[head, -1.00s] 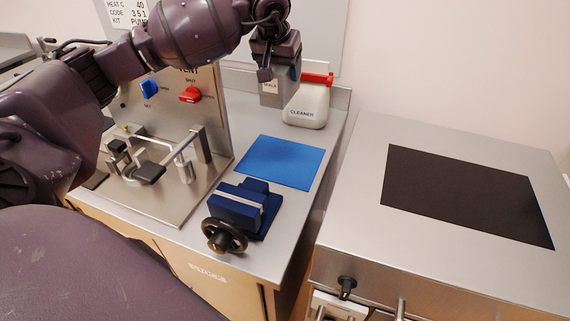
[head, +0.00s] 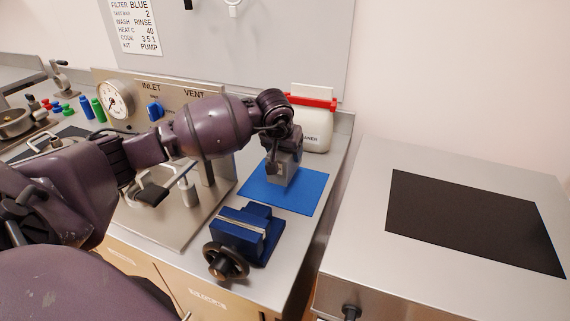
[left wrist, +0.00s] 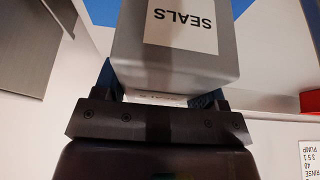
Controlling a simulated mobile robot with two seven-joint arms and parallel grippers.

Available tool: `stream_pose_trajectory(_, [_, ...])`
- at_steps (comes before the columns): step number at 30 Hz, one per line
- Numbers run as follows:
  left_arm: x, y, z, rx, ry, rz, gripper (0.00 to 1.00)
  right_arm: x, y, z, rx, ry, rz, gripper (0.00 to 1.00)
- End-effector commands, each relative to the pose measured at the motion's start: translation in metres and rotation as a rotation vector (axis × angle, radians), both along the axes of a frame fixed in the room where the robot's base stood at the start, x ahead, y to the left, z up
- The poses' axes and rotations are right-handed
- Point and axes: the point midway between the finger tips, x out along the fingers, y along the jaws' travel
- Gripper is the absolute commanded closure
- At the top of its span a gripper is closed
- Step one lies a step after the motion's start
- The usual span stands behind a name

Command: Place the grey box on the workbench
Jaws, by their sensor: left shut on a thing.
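My left gripper (head: 283,155) is shut on the grey box (head: 282,174) and holds it over the blue mat (head: 312,197) on the steel workbench (head: 291,233). The left wrist view shows the grey box (left wrist: 180,70) with a white label reading "SEALS", between the two dark fingers of the gripper (left wrist: 164,96). I cannot tell whether the box's underside touches the mat or is just above it. My right gripper is not in view.
A blue vise (head: 240,232) with a black handwheel stands in front of the mat. A white cleaner jug (head: 312,128) with a red top stands behind it. The inlet/vent panel (head: 118,80) is to the left. A separate steel unit with a black plate (head: 470,220) is at right.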

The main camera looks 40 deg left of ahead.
Motion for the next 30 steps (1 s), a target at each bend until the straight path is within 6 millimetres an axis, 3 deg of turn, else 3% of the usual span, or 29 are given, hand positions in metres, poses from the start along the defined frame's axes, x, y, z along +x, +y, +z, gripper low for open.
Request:
stream_pose_trajectory(12, [0.0, 0.0, -0.042, -0.001, 0.0, 0.0, 0.66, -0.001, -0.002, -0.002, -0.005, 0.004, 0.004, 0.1])
stream_pose_trajectory(23, [0.0, 0.0, -0.046, 0.002, -0.001, -0.001, 0.66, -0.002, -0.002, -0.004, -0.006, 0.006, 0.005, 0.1])
stream_pose_trajectory(24, [0.0, 0.0, -0.047, 0.001, 0.0, -0.001, 0.34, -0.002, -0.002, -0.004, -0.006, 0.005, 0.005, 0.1])
stream_pose_trajectory(29, [0.0, 0.0, -0.045, 0.002, -0.001, -0.001, 0.1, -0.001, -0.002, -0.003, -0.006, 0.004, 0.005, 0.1])
stream_pose_trajectory(30, [0.0, 0.0, -0.045, 0.001, -0.001, 0.0, 0.1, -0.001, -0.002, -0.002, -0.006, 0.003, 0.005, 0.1])
